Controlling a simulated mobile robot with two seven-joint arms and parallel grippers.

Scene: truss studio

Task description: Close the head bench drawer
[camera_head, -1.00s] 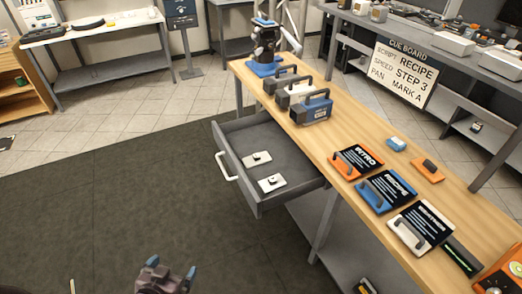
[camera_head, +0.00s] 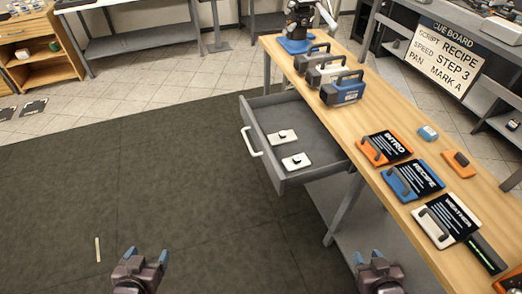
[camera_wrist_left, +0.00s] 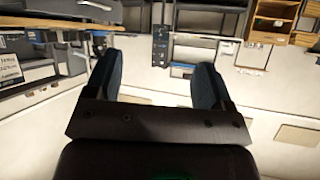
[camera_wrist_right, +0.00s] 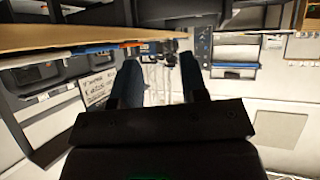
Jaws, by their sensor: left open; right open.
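The grey bench drawer (camera_head: 277,183) is pulled out from the left side of the wooden bench (camera_head: 330,124). Its white handle (camera_head: 251,141) is on the outer front face. Two white plates with small dark knobs (camera_head: 283,137) lie inside it. My left gripper (camera_head: 147,258) is open and empty, low in the head view, in front of and left of the drawer. My right gripper (camera_head: 369,256) is open and empty, low in the head view beside the bench. Both show open fingers in the left wrist view (camera_wrist_left: 158,75) and right wrist view (camera_wrist_right: 158,78).
The bench top carries several battery-like blocks (camera_head: 344,90) and orange, blue and white cue cards (camera_head: 412,180). A lower shelf (camera_head: 345,225) lies under the bench. The dark mat (camera_head: 120,175) left of the drawer is mostly clear, with a thin stick (camera_head: 97,250) on it.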

